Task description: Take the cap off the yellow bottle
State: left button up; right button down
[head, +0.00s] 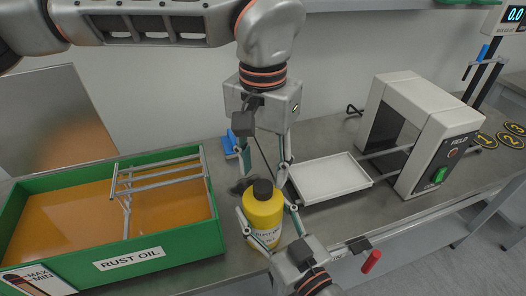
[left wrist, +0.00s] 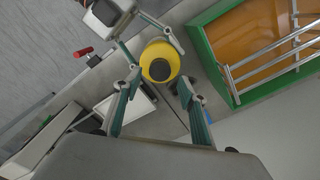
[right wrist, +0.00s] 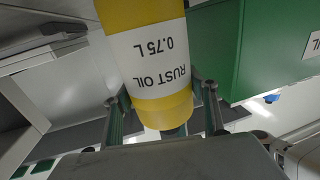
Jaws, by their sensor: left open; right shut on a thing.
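The yellow bottle (head: 262,213) stands upright at the front of the steel table, with a black cap (head: 263,189) on its top. My right gripper (head: 264,240) is shut on the bottle's body from the front. In the right wrist view the bottle (right wrist: 148,90) shows its "RUST OIL 0.75 L" label between the fingers. My left gripper (head: 264,165) is open and points down above and behind the bottle. In the left wrist view the bottle (left wrist: 160,60) and its black cap (left wrist: 160,69) lie ahead, beyond the open fingers, which do not touch the cap.
A green tank (head: 190,243) of orange rust oil with a metal rack (head: 155,181) stands left of the bottle. A white tray (head: 330,178) and a white machine (head: 425,125) stand to the right. A blue object (head: 229,147) lies behind. A red handle (head: 371,261) is at the front edge.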

aim_at(263, 186)
pick_arm(q)
jog(key=shift+f, duration=1.95)
jog(key=shift+c, duration=0.4)
